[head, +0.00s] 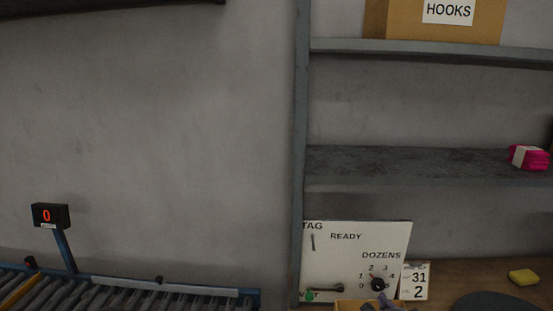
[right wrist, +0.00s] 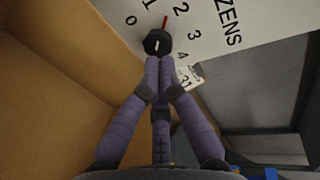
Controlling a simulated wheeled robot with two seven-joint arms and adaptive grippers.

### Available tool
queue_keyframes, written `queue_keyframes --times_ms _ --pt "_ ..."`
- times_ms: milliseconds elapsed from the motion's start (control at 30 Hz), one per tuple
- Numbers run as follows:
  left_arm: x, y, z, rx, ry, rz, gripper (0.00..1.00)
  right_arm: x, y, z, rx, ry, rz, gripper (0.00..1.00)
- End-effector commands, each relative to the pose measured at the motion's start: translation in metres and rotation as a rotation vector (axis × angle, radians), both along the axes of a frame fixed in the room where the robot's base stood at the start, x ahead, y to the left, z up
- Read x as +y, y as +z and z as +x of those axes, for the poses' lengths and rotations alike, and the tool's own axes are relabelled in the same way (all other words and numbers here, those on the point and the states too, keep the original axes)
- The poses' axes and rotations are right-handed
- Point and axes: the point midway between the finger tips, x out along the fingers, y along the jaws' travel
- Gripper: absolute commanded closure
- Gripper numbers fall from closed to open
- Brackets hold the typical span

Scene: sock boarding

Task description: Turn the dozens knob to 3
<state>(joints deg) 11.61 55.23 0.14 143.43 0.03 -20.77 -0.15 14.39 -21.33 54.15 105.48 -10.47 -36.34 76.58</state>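The dozens knob (head: 377,285) is dark and round, at the lower right of a white panel (head: 340,255), with numbers around it. In the right wrist view, the knob (right wrist: 157,40) has a red pointer between 1 and 2, a little nearer 2. My right gripper (head: 383,302) is just below the knob in the head view, partly cut off by the frame edge. In the right wrist view its purple fingers (right wrist: 159,62) close together, with their tips at the knob; they partly hide its near side. My left gripper is not in view.
A card reading 31 and 2 (head: 415,281) stands right of the panel. A tan box (right wrist: 50,90) fills the left of the right wrist view, close to the fingers. A yellow block (head: 523,277) lies on the wooden bench. A roller conveyor (head: 130,293) is at the left.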

Motion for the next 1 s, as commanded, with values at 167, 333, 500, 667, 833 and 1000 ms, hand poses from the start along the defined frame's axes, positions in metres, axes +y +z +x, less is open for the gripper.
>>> queue_keyframes --times_ms 167,333,500,667,833,1000 --pt "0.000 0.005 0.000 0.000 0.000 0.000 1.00 -0.001 0.002 0.016 0.000 0.000 0.001 1.00" --pt "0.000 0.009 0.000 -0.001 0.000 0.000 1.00 -0.001 0.001 0.037 0.001 0.001 0.001 1.00" --pt "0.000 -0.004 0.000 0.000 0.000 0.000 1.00 -0.003 -0.002 0.054 -0.001 0.000 0.000 1.00" --pt "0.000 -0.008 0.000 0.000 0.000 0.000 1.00 -0.003 -0.001 0.064 -0.001 0.000 0.000 1.00" --pt "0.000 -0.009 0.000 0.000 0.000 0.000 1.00 -0.004 0.000 0.067 0.000 0.001 0.000 1.00" --pt "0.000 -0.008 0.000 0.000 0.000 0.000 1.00 -0.004 0.001 0.067 0.000 0.000 0.000 1.00"
